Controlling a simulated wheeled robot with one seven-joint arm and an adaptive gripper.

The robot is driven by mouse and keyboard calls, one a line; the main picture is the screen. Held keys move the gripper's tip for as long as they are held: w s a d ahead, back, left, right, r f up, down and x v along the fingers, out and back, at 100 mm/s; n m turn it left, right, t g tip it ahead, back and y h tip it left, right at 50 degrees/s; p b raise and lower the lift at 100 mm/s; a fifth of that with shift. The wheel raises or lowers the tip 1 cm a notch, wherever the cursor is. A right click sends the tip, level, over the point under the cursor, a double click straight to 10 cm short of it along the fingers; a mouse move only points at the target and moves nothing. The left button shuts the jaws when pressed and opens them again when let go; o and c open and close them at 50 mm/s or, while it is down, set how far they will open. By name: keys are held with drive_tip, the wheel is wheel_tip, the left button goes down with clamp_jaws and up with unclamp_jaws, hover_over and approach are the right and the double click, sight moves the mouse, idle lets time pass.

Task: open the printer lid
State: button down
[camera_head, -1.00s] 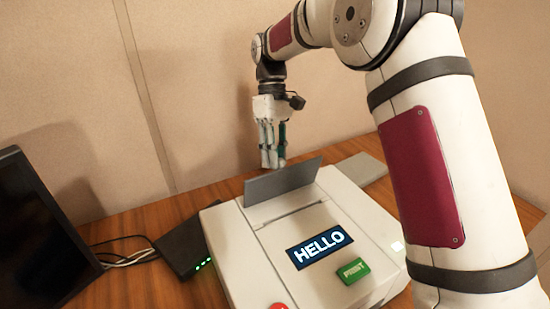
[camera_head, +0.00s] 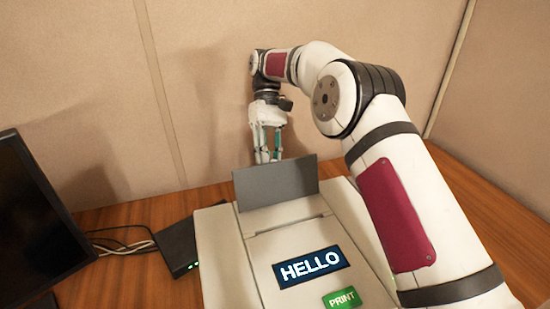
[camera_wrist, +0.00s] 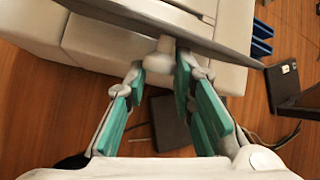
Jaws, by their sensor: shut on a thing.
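The white printer (camera_head: 225,250) stands on the wooden desk. A flat dark grey panel (camera_head: 276,184) stands up at its rear, above a slot in its top. A screen reading HELLO (camera_head: 308,267) and a green PRINT button (camera_head: 341,299) are on the printer's top. My gripper (camera_head: 268,158) is behind the panel, pointing down, with its fingertips close to the panel's top edge. In the wrist view its teal-padded fingers (camera_wrist: 160,78) are on both sides of a small white knob (camera_wrist: 163,60) by the panel. I cannot tell clearly what the knob is fixed to.
A black box with green lights (camera_head: 180,245) and cables lie left of the printer. A dark monitor (camera_head: 35,225) stands at the far left. The beige wall (camera_head: 110,90) is close behind my gripper. Blue items (camera_wrist: 262,38) show in the wrist view.

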drive_tip(key=shift+w+d, duration=0.15)
drive_tip(key=shift+d, duration=0.35)
drive_tip(key=c, duration=1.3)
unclamp_jaws()
drive_tip(key=shift+d, duration=0.1)
drive_tip(key=shift+c, duration=0.2)
drive_tip(key=shift+a, duration=0.2)
drive_tip(key=shift+r, duration=0.15)
